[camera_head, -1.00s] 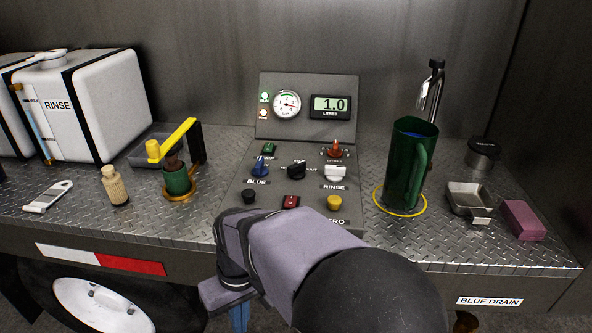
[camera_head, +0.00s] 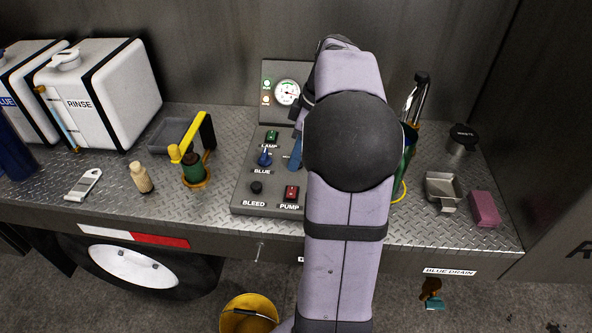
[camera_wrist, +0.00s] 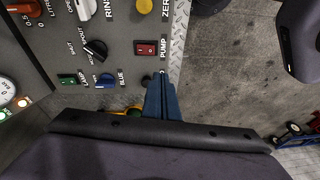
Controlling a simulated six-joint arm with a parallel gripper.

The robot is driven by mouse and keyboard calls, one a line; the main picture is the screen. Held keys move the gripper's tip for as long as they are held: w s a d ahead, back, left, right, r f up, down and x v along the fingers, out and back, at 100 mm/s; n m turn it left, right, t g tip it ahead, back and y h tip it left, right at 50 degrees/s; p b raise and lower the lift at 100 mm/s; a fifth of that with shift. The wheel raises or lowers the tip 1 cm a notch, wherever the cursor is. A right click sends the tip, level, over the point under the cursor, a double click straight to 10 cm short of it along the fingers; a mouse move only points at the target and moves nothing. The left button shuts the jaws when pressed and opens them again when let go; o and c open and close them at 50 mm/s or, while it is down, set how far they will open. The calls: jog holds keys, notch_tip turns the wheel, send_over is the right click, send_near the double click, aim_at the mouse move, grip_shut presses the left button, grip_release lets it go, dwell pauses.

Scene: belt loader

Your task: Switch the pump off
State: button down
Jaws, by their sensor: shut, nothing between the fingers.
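The pump switch (camera_head: 291,193) is a red rocker in a dark frame on the front part of the grey control panel (camera_head: 240,196), above the word PUMP. It also shows in the wrist view (camera_wrist: 146,48), unobstructed; I cannot tell which side is pressed. My gripper (camera_head: 296,157) has blue fingers, shut and empty, over the panel behind the switch in the head view. In the wrist view the fingertips (camera_wrist: 161,76) appear below the switch, apart from it in the picture. My arm hides the panel's right part in the head view.
Close by are the blue knob (camera_head: 265,158), the black bleed knob (camera_head: 257,187) and a green lamp switch (camera_head: 271,137). A gauge (camera_head: 287,92) stands behind. A yellow-handled green device (camera_head: 194,168) is left; a green jug (camera_head: 408,150) is right, partly hidden by my arm.

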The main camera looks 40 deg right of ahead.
jog(key=shift+n, duration=0.8)
jog(key=d+r, duration=0.1)
jog(key=d+r+p, duration=0.1)
jog(key=d, duration=0.1)
jog(key=shift+s+d+r, duration=0.15)
jog(key=shift+s+r, duration=0.1)
jog(key=shift+r, duration=0.15)
jog(key=p, duration=0.4)
send_over(292, 196)
jog(key=f, duration=0.8)
jog(key=d+f, duration=0.1)
jog(key=f, duration=0.3)
jog(key=shift+s, duration=0.25)
jog(key=shift+x, duration=0.8)
jog(key=shift+s+d+f, duration=0.1)
jog(key=shift+s, duration=0.05)
